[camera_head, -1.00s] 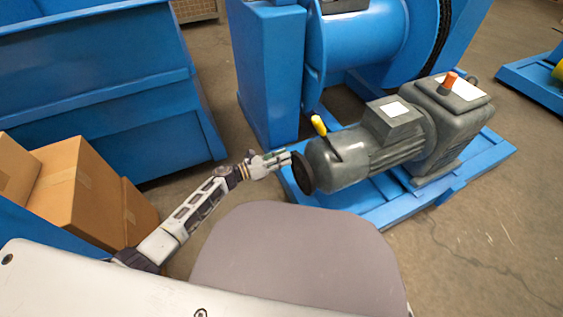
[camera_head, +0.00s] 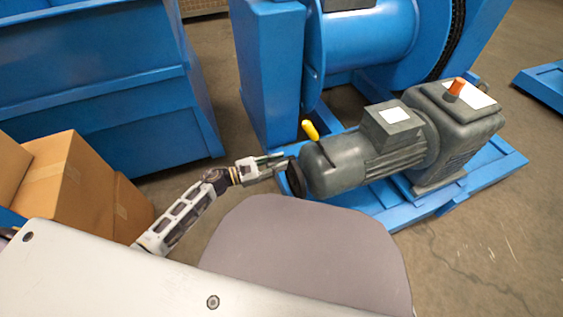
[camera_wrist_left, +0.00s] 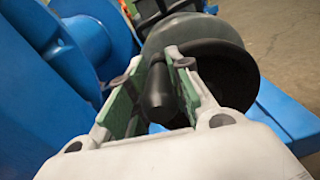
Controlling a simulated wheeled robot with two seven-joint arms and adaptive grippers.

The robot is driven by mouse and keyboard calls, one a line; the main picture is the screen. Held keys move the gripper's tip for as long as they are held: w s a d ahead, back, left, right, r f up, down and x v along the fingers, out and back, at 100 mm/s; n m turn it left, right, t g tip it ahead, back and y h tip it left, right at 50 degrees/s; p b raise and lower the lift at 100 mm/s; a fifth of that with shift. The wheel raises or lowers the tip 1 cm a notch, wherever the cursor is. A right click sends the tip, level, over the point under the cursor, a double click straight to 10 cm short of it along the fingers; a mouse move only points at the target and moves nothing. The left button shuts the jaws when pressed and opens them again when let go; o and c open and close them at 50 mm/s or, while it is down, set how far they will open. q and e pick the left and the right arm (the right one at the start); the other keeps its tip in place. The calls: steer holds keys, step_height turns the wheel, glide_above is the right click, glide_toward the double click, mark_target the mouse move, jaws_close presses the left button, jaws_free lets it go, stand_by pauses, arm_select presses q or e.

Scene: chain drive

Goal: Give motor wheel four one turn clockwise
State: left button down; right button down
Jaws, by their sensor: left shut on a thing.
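The motor wheel is a black handwheel (camera_head: 295,179) on the left end of the grey motor (camera_head: 385,150). A black handle (camera_wrist_left: 158,92) stands out from the wheel's face. My left gripper (camera_head: 280,160) is at the upper part of the wheel, reaching in from the left. In the left wrist view, its green-padded fingers (camera_wrist_left: 157,70) are on both sides of the handle and shut on it. The wheel's disc (camera_wrist_left: 235,80) shows behind and to the right of the fingers. No number is readable on the wheel. My right gripper is not in view.
A red-orange cap (camera_head: 455,88) sits on the gearbox. The blue base frame (camera_head: 410,216) lies below. Cardboard boxes (camera_head: 90,190) stand left of my arm. Bare floor lies at lower right.

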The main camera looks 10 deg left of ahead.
mark_target(293, 167)
arm_select(q)
steer(key=shift+s+d+m+b, duration=0.35)
steer(key=shift+s+m, duration=0.25)
steer(key=shift+m, duration=0.3)
steer(key=shift+s+d+r+m, duration=0.15)
steer(key=shift+s+d+m, duration=0.1)
steer(key=shift+m, duration=0.15)
steer(key=shift+s+d+r+m, duration=0.1)
steer(key=shift+s+d+m, duration=0.2)
steer(key=shift+s+m, duration=0.35)
steer(key=shift+s+d+m, duration=0.1)
steer(key=shift+d+m, duration=0.05)
steer(key=shift+m, duration=0.5)
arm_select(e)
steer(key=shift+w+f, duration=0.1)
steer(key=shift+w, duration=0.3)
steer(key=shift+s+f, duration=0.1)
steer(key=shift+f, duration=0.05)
arm_select(q)
steer(key=c, duration=1.7)
jaws_free()
steer(key=o, duration=0.4)
steer(key=shift+o, duration=0.2)
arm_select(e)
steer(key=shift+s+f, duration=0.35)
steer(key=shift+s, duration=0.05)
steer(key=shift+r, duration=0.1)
